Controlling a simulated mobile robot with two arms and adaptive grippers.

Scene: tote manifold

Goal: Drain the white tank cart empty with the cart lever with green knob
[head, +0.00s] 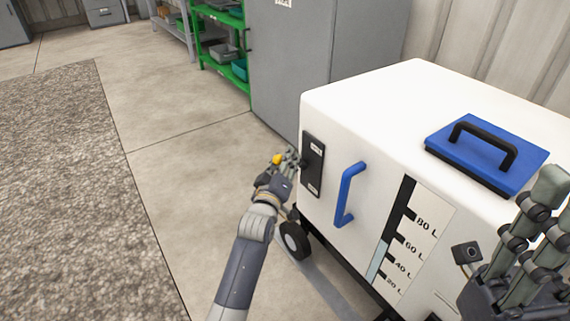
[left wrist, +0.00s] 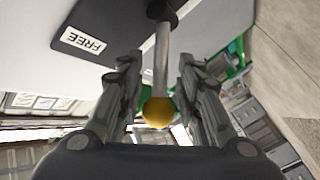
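The white tank cart (head: 360,100) fills the right of the head view. Its level gauge (head: 399,217) shows light blue fill near the 40 to 60 L marks. A lever with a yellow knob (head: 277,159) is on a black plate (head: 313,165) at the cart's left side. My left gripper (head: 285,163) is open there; the left wrist view shows the yellow knob (left wrist: 158,112) between its parted fingers, with a FREE label (left wrist: 83,40) beyond. No green knob is visible. My right gripper (head: 530,230) is open and empty before the cart's right front, hiding part of it.
A blue handle (head: 349,194) projects from the cart front. A blue lid (head: 487,154) with a black grip lies on top. A small black fitting (head: 466,252) is by my right gripper. A grey cabinet (head: 290,60) stands behind. Floor on the left is clear.

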